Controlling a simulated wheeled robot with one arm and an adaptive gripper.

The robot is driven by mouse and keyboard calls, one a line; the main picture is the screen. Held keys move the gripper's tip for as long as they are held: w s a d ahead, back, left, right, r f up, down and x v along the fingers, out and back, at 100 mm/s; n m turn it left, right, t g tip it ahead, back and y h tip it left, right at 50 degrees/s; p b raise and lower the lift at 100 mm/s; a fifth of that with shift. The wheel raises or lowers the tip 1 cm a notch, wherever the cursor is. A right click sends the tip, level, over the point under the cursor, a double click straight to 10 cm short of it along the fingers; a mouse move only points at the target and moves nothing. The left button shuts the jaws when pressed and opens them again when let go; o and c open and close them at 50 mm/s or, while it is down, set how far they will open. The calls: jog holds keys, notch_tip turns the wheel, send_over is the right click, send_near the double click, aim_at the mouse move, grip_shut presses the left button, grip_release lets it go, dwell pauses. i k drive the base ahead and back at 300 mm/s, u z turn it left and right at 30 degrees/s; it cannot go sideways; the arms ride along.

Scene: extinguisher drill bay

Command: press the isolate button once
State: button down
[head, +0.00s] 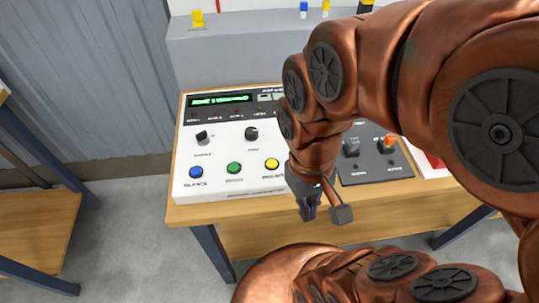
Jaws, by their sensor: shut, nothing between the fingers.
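A white control panel (223,178) stands on a wooden table. Along its front edge are a blue button (196,172), a green button (234,168) and a yellow button (272,165). The small labels under them are too blurred to read surely, so I cannot tell which one is the isolate button. My gripper (308,210) is shut and empty. In the picture it is to the right of and below the yellow button, in front of the panel, and points down. My arm hides the right part of the panel.
Two black knobs (252,134) and a lit green display (219,99) are on the panel. A dark switch box (375,168) with a grey and an orange switch stands to the right. The wooden table (260,208) has a narrow bare front strip.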

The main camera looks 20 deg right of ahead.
aim_at(271, 163)
jog(key=z, duration=1.95)
jog(key=k, duration=1.6)
jog(key=u, duration=2.05)
